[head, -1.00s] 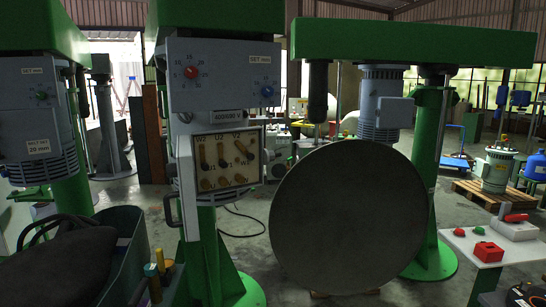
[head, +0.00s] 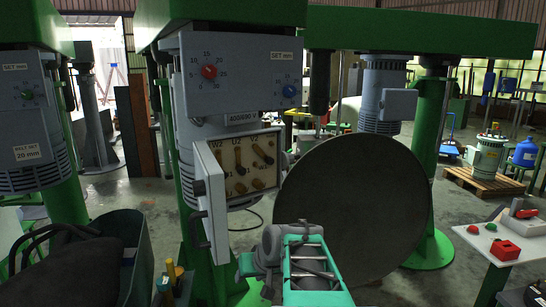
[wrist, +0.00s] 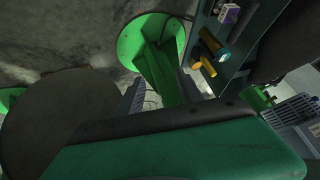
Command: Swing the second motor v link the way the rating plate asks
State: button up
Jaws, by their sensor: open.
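The open motor terminal box (head: 281,140) shows in the head view, with labels W2, U2 and V2 along its top. The brass middle link (head: 240,157) hangs about upright under U2. The left link (head: 219,158) leans slightly, and the right link (head: 262,153) slants down to the right. Lower brass posts (head: 240,188) show below. The rating plate (head: 242,118) above reads 400/690 V. My gripper (wrist: 210,97) seems open and empty in the wrist view, pointing at the floor area away from the links. My arm stands low and right of the box in the head view.
The box's door (head: 207,198) hangs open on the left. A large dark disc (head: 355,205) stands behind my arm. A dark green bin (head: 128,245) is at lower left, with tools (head: 170,280) beside it. A white table (head: 480,240) is at right.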

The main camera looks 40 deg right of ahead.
jog(key=d+r+m+t, duration=0.1)
jog(key=d+r, duration=0.2)
jog(key=d, duration=0.5)
jog(key=t+h+p, duration=0.2)
jog(key=t, duration=0.7)
send_near(271, 162)
jog(key=w, duration=0.2)
jog(key=shift+n+t, duration=0.3)
jog(key=shift+n, duration=0.1)
jog(key=w+p, duration=0.1)
jog(key=w, duration=0.2)
jog(key=w+d+p, duration=0.1)
jog(key=w, duration=0.2)
jog(key=shift+w+d+f+p, duration=0.15)
jog(key=shift+w+d+p, duration=0.05)
jog(key=shift+p, duration=0.1)
jog(key=shift+w+d+f+h, duration=0.1)
jog(key=shift+w+h, duration=0.2)
jog(key=shift+w, duration=0.15)
grip_shut()
